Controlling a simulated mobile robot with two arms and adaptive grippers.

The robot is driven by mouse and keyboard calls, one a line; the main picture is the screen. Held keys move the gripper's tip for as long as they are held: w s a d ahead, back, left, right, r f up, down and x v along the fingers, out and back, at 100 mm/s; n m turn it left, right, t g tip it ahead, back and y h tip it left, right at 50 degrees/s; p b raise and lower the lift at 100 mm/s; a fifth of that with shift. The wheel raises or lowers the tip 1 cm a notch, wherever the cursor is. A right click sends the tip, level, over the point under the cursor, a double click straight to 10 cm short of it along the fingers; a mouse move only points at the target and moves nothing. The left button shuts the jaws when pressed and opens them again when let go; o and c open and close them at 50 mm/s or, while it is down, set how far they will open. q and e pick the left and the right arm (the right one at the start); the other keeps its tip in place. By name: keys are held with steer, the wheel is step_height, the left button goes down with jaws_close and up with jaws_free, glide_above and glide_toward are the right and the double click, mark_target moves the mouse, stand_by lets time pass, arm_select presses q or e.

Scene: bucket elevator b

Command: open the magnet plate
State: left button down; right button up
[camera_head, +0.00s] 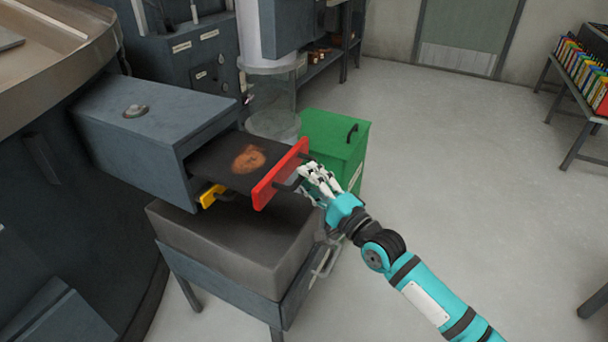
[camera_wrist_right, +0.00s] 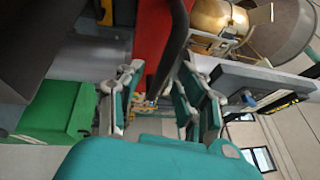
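The magnet plate (camera_head: 225,160) is a dark flat plate standing out of a blue-grey housing (camera_head: 150,135), with a brown patch on its top. Its red front (camera_head: 280,175) carries a dark handle (camera_head: 288,185). My right gripper (camera_head: 308,180) is at the handle, on the outer side of the red front. In the right wrist view the handle (camera_wrist_right: 177,45) runs between the fingers of the right gripper (camera_wrist_right: 158,82), which stand apart with a gap beside the handle. The red front (camera_wrist_right: 150,30) fills the upper middle there. My left gripper is not in view.
A yellow handle (camera_head: 211,196) sits below the plate. A grey bin on a stand (camera_head: 230,240) is underneath. A green box (camera_head: 335,142) stands just behind the red front. The floor (camera_head: 450,150) to the right is open. A rack of coloured items (camera_head: 585,70) stands far right.

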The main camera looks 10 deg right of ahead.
steer(key=v, duration=0.9)
steer(key=shift+s+d, duration=0.2)
steer(key=shift+s, duration=0.1)
steer(key=shift+f, duration=0.1)
